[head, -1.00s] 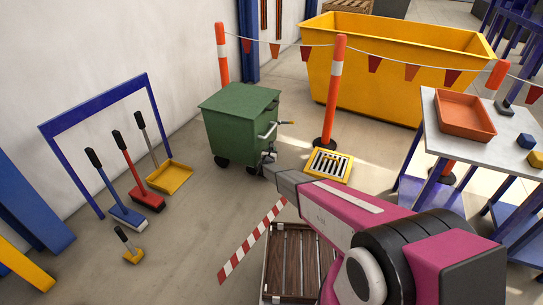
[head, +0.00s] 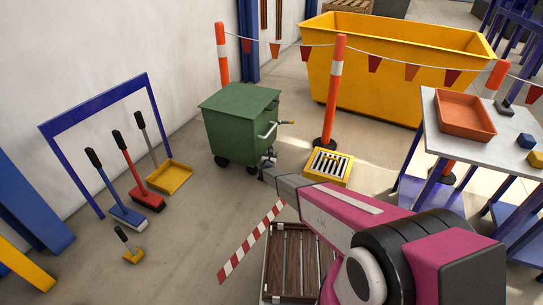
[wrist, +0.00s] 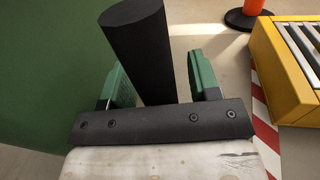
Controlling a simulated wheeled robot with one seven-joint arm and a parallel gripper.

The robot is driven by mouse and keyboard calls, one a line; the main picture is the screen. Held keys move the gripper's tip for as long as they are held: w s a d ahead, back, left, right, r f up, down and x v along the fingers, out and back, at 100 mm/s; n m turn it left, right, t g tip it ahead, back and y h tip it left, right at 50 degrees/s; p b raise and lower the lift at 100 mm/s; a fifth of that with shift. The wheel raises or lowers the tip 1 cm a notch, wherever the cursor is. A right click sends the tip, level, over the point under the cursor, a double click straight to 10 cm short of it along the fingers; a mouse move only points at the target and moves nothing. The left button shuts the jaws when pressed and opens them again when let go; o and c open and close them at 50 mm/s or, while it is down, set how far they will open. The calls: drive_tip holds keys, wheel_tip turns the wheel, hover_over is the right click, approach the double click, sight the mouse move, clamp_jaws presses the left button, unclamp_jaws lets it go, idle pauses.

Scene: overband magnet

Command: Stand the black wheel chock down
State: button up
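A black tapered block (wrist: 142,45), which looks like the wheel chock, stands up between my gripper's green fingers in the wrist view. It lies close along the left finger. A gap shows between it and the right finger. My gripper (wrist: 163,80) is open around it; its lower end is hidden behind the gripper's dark crossbar. In the head view my gripper (head: 267,162) is at the front right of the green wheeled bin (head: 236,135), and the block cannot be made out clearly there.
The bin's green wall (wrist: 40,80) fills the wrist view's left side. A yellow box with a slatted top (head: 330,166) and an orange post (head: 335,90) stand to the right. A red-and-white strip (head: 250,243) and a wooden pallet (head: 290,262) lie nearer. Brooms stand left.

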drive_tip(key=shift+r, duration=0.15)
drive_tip(key=s+a, duration=0.2)
drive_tip(key=s, duration=1)
drive_tip(key=s+d+r+m+g+h, duration=0.45)
drive_tip(key=s+d+r+m, duration=0.45)
drive_tip(key=d, duration=0.5)
drive_tip(key=s+d+r+m+g+h, duration=0.3)
drive_tip(key=s+d+r+m+g, duration=0.3)
drive_tip(key=d+r+m, duration=0.7)
drive_tip(key=s+d+r+m+g+y, duration=0.2)
drive_tip(key=s+r+m+y, duration=0.3)
drive_tip(key=s, duration=0.8)
drive_tip(key=s+d+r+m+g+y, duration=0.2)
drive_tip(key=s+r+m+g+y, duration=0.3)
drive_tip(key=s, duration=0.8)
wheel_tip(320, 180, up, 3)
drive_tip(key=shift+f+m, duration=0.1)
drive_tip(key=shift+m, duration=1)
drive_tip(key=shift+s, duration=0.1)
drive_tip(key=shift+c, duration=0.3)
